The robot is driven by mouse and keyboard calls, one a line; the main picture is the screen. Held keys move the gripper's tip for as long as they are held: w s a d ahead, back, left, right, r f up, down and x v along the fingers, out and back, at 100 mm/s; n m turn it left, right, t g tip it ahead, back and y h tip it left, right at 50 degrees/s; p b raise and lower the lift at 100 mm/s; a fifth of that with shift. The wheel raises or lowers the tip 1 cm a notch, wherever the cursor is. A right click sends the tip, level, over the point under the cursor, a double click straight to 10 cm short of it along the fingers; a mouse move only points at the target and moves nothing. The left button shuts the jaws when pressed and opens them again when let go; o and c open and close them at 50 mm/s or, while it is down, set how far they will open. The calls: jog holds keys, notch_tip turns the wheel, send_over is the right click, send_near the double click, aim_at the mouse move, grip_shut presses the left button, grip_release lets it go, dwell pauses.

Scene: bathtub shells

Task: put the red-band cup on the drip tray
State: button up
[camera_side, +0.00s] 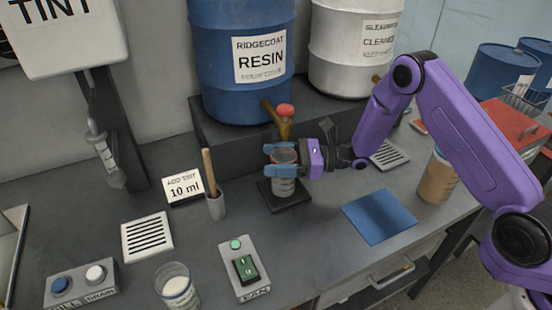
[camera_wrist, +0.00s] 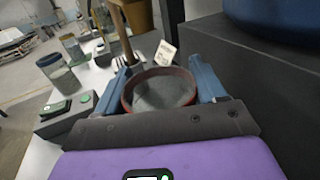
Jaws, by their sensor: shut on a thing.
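The red-band cup (camera_side: 284,186) is a clear cup with a reddish rim. It is upright over a dark square plate (camera_side: 290,204) below the resin drum's tap; whether it touches the plate is hard to tell. My gripper (camera_side: 283,160) is shut on its upper part from the right, with a blue finger on each side. In the wrist view the cup (camera_wrist: 160,92) sits between the fingers, its inside grey. A white slotted tray (camera_side: 147,237) lies at the front left and another (camera_side: 389,154) at the back right; I cannot tell which piece is the drip tray.
The red-knobbed tap (camera_side: 284,112) is just above the cup. A fan switch (camera_side: 244,268) and another cup (camera_side: 177,288) are in front. A blue mat (camera_side: 379,216) and brown-filled cup (camera_side: 437,177) are right.

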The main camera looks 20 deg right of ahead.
jog(key=o, duration=1.3)
jog(key=shift+f, duration=0.15)
jog(key=shift+d, duration=0.25)
jog(key=v, duration=1.1)
jog(key=shift+s+d, duration=0.2)
